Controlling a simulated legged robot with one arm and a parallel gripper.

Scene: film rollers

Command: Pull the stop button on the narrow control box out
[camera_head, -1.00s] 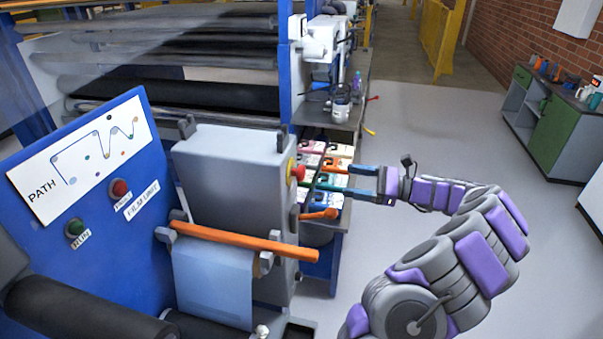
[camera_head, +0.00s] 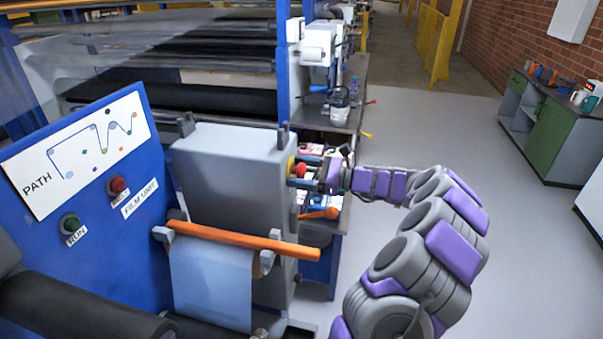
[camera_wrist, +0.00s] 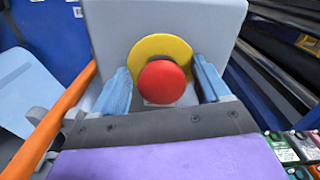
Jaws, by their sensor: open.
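The narrow control box (camera_head: 230,185) is a grey upright housing in the middle of the head view. Its red stop button (camera_wrist: 162,82) sits on a yellow round plate (camera_wrist: 150,50) on the box's side face, and the button also shows at the box's right edge in the head view (camera_head: 300,170). My gripper (camera_wrist: 163,85) is open, with one blue finger on each side of the red button. The fingers look close to the button's sides. I cannot tell whether they touch it.
A blue panel (camera_head: 130,240) with red and green buttons stands at the left. The floor (camera_head: 440,150) at the right is clear.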

